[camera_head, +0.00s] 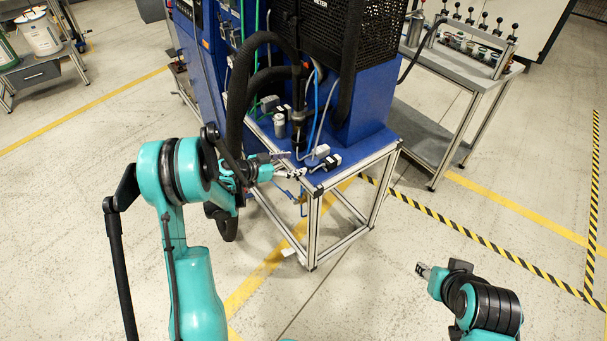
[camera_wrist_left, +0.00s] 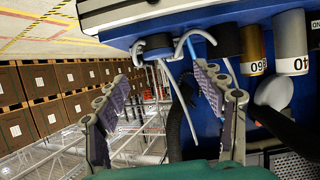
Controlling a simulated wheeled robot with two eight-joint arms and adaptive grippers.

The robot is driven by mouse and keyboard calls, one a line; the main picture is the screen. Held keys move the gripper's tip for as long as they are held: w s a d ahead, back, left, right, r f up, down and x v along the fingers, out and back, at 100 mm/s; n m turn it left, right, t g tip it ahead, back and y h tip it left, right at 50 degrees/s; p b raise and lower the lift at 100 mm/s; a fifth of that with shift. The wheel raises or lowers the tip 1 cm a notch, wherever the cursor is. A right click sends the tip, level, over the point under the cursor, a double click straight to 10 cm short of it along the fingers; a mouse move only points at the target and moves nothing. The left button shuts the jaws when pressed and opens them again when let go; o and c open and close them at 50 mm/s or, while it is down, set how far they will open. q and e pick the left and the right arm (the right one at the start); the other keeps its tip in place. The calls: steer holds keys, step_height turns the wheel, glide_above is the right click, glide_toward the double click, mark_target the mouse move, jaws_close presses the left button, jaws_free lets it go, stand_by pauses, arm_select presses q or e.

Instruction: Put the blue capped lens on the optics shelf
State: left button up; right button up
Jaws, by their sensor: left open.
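I cannot pick out a blue capped lens or an optics shelf for certain in either view. In the head view my left gripper (camera_head: 289,164) is over the front left part of the blue machine's tabletop, its fingers apart with nothing seen between them. In the left wrist view the open fingers (camera_wrist_left: 165,95) point toward a blue surface with dark round fittings (camera_wrist_left: 155,45) and pale bent tubes. My right gripper (camera_head: 424,270) is low at the right, over open floor, away from the table. Its fingers are too small to tell open from shut.
The blue machine (camera_head: 371,100) has thick black hoses. A grey canister (camera_head: 279,127) and small grey and black fittings (camera_head: 329,162) are on its tabletop, close to my left gripper. A grey bench (camera_head: 459,72) with several levers stands at right. The floor in front is clear.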

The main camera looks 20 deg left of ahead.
mark_target(307, 163)
arm_select(q)
steer(key=shift+w+d+f+b, duration=0.3)
steer(key=shift+w+f, duration=0.15)
steer(key=shift+w, duration=0.1)
steer(key=shift+w+d+f+b, duration=0.2)
steer(key=shift+w+d+f, duration=0.1)
steer(key=shift+w+f, duration=0.2)
steer(key=b+x, duration=0.2)
steer(key=x, duration=0.2)
steer(key=shift+d+f, duration=0.1)
steer(key=shift+d, duration=0.15)
steer(key=shift+w+d, duration=0.1)
steer(key=shift+w, duration=0.1)
steer(key=c, duration=1.4)
